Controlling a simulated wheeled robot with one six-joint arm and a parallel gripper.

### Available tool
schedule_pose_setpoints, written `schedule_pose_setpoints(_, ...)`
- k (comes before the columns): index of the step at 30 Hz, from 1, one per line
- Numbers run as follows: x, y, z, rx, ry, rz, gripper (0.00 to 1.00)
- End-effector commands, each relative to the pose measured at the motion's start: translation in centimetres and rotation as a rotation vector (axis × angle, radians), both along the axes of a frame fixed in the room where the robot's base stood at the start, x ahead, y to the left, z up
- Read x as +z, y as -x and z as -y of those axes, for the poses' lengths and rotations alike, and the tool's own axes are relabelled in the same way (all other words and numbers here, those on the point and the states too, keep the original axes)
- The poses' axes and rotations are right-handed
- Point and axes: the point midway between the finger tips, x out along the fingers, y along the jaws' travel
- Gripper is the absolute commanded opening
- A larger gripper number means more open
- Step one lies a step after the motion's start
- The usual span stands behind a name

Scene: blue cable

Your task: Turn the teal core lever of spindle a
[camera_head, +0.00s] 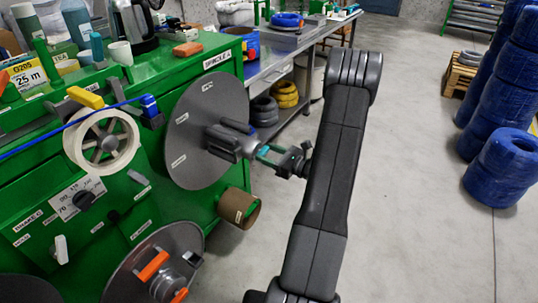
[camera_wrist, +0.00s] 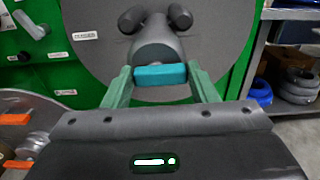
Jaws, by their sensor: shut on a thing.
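Spindle A is a large grey disc (camera_head: 205,130) on the side of the green machine, with a "SPINDLE A" label (camera_head: 217,60) above it. A dark grey core (camera_head: 232,140) sticks out from its middle. The teal lever (camera_wrist: 160,75) is at the end of the core in the wrist view and lies level there. My gripper (camera_head: 268,153) is at the core's end. Its two green fingers stand on either side of the teal lever and are shut on it. In the head view the lever is mostly hidden by the fingers.
A second disc with orange levers (camera_head: 153,266) sits lower left. A blue cable (camera_head: 75,125) runs past a cream reel (camera_head: 101,142). A brown roll (camera_head: 238,206) is below the disc. Blue coils (camera_head: 500,168) stand at the right. The floor between is clear.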

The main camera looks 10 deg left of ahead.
Motion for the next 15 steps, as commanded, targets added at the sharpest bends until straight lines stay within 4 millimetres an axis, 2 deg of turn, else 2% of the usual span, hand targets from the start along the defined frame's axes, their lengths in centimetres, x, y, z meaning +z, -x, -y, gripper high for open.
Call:
schedule_pose_setpoints(8,-0.43,0.09,-0.01,0.0,0.05,0.137,0.3)
schedule_pose_setpoints(15,-0.5,0.2,-0.05,0.001,0.124,0.341,0.3)
